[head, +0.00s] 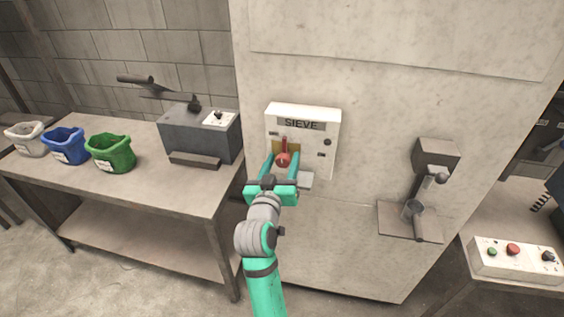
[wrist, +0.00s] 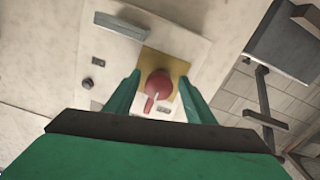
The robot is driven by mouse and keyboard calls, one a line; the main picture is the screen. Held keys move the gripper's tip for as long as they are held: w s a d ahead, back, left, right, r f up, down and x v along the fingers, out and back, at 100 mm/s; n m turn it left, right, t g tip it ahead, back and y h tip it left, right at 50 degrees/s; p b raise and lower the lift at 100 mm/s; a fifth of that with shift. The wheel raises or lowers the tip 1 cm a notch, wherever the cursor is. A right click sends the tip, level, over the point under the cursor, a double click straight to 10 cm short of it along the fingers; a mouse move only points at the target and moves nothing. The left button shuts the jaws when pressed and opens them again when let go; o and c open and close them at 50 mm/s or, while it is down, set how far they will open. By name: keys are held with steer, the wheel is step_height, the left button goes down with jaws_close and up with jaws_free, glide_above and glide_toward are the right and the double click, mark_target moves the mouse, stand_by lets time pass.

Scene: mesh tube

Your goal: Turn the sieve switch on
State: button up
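The sieve switch is a red knob (head: 283,159) with a pointed handle on a yellow plate, set in a white panel (head: 330,119) labelled SIEVE on the wall. In the wrist view the red knob (wrist: 159,85) lies between my two fingers, its handle towards the gripper's palm. My gripper (head: 280,160) is in front of the panel with its green fingers apart on either side of the knob. In the wrist view my gripper (wrist: 163,85) shows gaps between both fingers and the knob. Whether the fingertips touch the panel I cannot tell.
To the left, a table (head: 150,185) bears a grey machine (head: 185,135) and three bags, one green (head: 112,153). To the right are a wall-mounted lever device (head: 420,190) and a white button box (head: 515,262).

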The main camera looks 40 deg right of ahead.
steer(key=c, duration=1)
steer(key=shift+m, duration=0.3)
steer(key=m, duration=0.3)
steer(key=shift+m, duration=0.4)
steer(key=m, duration=0.4)
steer(key=shift+f, duration=0.1)
steer(key=m, duration=0.5)
steer(key=shift+m, duration=0.4)
steer(key=shift+s+d+m, duration=0.1)
steer(key=shift+m, duration=1.7)
steer(key=o, duration=1.1)
steer(key=shift+c, duration=0.2)
